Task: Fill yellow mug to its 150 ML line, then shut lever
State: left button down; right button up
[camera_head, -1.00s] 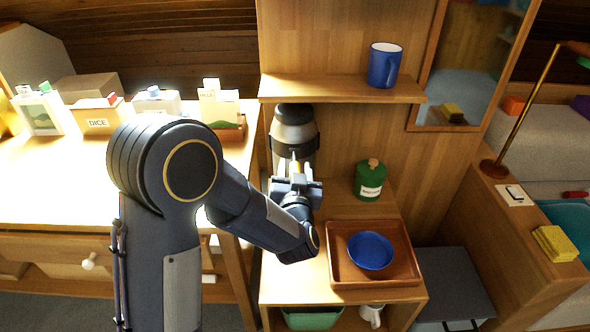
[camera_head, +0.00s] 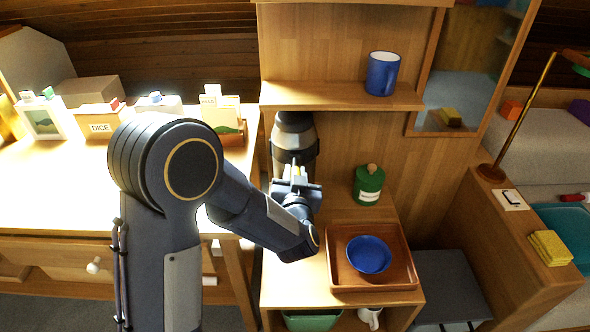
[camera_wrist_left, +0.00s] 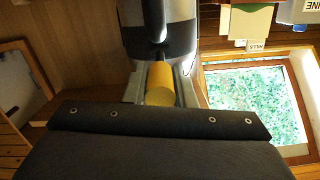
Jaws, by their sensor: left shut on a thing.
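A silver and black dispenser (camera_head: 294,132) stands under the wooden shelf in the head view. Its body also fills the top of the left wrist view (camera_wrist_left: 180,38). My left gripper (camera_head: 296,172) is in front of it, shut on a yellow rounded piece (camera_wrist_left: 160,84) right by the dispenser's front. I cannot tell whether this piece is the lever's grip or part of the yellow mug. No whole yellow mug and no 150 ML line can be made out. My arm and gripper hide the dispenser's lower front. My right gripper is not in view.
A blue mug (camera_head: 382,74) stands on the shelf (camera_head: 340,94). A green canister (camera_head: 368,184) stands right of the dispenser. A blue bowl (camera_head: 369,254) sits in a brown tray (camera_head: 400,283) in front. Boxes, one marked DICE (camera_head: 101,121), line the left table.

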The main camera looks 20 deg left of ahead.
pick_arm(q)
jog(key=shift+r, duration=0.2)
jog(key=shift+f, duration=0.1)
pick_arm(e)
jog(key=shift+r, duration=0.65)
pick_arm(q)
jog(key=c, duration=1.2)
grip_release()
jog(key=v, duration=0.8)
jog(key=shift+w, duration=0.15)
